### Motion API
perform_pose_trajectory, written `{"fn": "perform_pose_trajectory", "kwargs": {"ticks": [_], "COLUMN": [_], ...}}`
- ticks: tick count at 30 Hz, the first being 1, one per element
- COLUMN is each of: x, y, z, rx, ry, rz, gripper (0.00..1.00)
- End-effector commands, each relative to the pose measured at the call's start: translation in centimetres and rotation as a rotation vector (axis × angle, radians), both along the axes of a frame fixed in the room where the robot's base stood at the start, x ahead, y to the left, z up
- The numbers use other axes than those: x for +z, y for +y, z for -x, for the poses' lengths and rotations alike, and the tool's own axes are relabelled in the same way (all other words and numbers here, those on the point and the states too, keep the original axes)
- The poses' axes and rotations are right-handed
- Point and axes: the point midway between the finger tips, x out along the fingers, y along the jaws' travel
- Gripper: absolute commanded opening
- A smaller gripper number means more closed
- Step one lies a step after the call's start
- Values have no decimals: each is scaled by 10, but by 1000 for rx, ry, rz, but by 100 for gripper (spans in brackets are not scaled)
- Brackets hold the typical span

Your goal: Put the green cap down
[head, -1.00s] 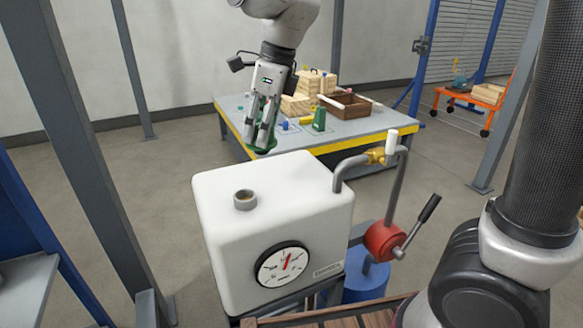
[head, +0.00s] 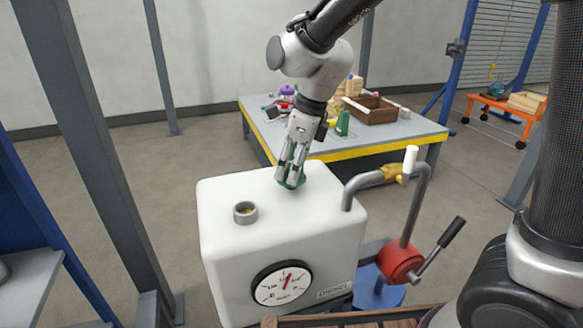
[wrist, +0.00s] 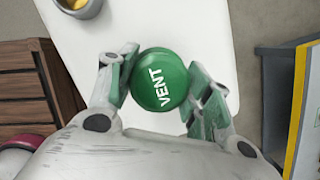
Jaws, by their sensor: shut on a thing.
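The green cap (wrist: 160,79) is round, with the word VENT on its top. It sits between the two fingers of my gripper (wrist: 164,88), which is shut on it. In the head view the cap (head: 291,182) shows at the fingertips of my gripper (head: 290,172), at the white tank's top near its back right. I cannot tell whether the cap touches the tank. The white tank (head: 230,262) has an open filler neck (head: 245,212) on its top, left of my gripper. The neck also shows at the top left of the wrist view (wrist: 78,7).
A bent grey pipe (head: 418,205) with a brass fitting (head: 392,173) rises at the tank's right, above a red pump with a lever (head: 400,262). A table (head: 360,148) with several objects stands behind. The tank's top is clear around the neck.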

Motion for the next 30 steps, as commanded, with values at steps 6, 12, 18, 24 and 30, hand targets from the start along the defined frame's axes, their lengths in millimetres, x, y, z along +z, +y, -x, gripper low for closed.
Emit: {"fn": "perform_pose_trajectory", "kwargs": {"ticks": [6,12,18,24,30], "x": [-7,-10,-10,-9,5], "y": [0,0,0,0,-3], "z": [0,0,0,0,0], "rx": [0,-1,0,0,-1], "ry": [-2,0,-1,-1,-3], "rz": [-2,-1,-1,-1,-2], "gripper": [21,21,72,72,72]}}
